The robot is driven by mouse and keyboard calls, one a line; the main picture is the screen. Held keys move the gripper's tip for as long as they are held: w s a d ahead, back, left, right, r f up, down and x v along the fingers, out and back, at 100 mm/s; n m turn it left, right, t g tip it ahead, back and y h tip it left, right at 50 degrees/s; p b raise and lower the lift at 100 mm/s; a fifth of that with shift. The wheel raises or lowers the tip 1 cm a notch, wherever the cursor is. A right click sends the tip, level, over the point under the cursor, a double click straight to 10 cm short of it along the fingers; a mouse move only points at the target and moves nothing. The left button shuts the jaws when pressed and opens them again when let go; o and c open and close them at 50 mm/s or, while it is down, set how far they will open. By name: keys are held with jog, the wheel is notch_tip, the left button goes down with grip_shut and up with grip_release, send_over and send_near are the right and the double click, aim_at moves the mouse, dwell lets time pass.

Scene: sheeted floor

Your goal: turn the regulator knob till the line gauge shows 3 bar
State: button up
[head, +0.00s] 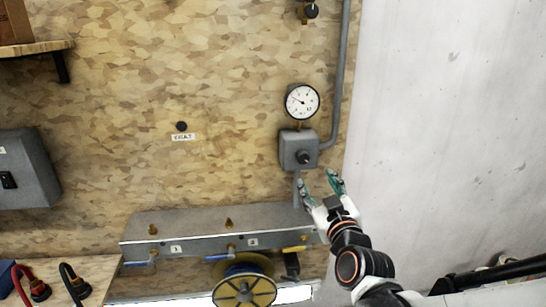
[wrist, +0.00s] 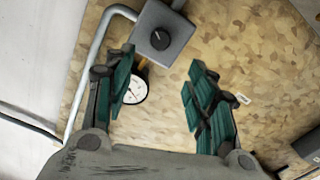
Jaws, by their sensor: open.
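The regulator is a grey box (head: 285,150) on the chipboard wall with a dark round knob (head: 304,157) on its front. The round white line gauge (head: 302,101) sits above it on a brass stem. Its needle leans toward the upper left, but the numbers are too small to read. My gripper (head: 317,179) is open and empty, just below and right of the box, apart from the knob. In the wrist view the knob (wrist: 160,39) shows beyond the spread green fingers. The gauge (wrist: 134,92) is partly hidden by the left finger there.
A grey pipe (head: 343,75) runs up beside the regulator. Below is a metal manifold ledge (head: 190,220) with blue and yellow handles, and a yellow reel (head: 244,291). A small black knob (head: 181,126) and a switch box (head: 25,165) are left. The wall between is clear.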

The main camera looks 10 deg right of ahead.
aim_at(304, 159)
jog(key=w+b, duration=0.2)
jog(key=w, duration=1.1)
jog(key=shift+w+b, duration=0.3)
jog(key=shift+b, duration=0.05)
jog(key=shift+c, duration=0.6)
jog(key=c, duration=0.9)
